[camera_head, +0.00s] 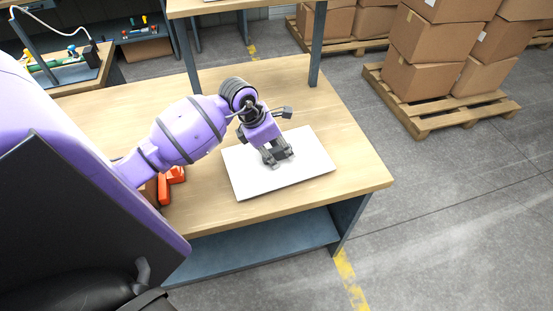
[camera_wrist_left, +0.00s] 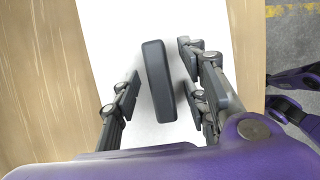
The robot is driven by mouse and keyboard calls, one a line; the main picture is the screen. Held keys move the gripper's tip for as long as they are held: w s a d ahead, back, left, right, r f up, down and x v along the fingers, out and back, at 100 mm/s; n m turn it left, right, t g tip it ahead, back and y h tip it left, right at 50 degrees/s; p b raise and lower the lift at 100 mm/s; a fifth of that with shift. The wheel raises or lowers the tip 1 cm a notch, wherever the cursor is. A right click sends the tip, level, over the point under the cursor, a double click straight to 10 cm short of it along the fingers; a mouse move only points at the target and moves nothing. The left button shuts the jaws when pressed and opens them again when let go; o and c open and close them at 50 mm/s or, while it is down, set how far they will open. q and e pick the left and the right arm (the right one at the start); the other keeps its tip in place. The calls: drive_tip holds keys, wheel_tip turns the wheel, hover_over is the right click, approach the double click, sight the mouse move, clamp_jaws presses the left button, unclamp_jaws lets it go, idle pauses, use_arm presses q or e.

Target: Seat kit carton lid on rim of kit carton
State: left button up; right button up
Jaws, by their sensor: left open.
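The kit carton lid seems to be the white flat panel (camera_head: 305,168) lying level at the right end of the wooden table. In the left wrist view the white panel (camera_wrist_left: 110,30) bears a dark grey bar handle (camera_wrist_left: 158,80). My left gripper (camera_head: 277,156) is over the panel, pointing down. In the wrist view its open fingers (camera_wrist_left: 162,85) stand on both sides of the handle, with a gap on each side. I cannot make out a separate kit carton; whether one is under the panel is unclear. My right gripper seems to show partly at the wrist view's right edge (camera_wrist_left: 292,95).
Orange pieces (camera_head: 170,184) lie on the table (camera_head: 350,165), partly behind my left arm. A shelf post (camera_head: 318,45) rises at the table's back. Stacked brown cartons (camera_head: 425,70) stand on a pallet (camera_head: 440,120) beyond. The tabletop right of the panel is clear.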

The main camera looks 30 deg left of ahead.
use_arm(q)
drive_tip(key=shift+f, duration=0.1)
idle(0.4)
clamp_jaws()
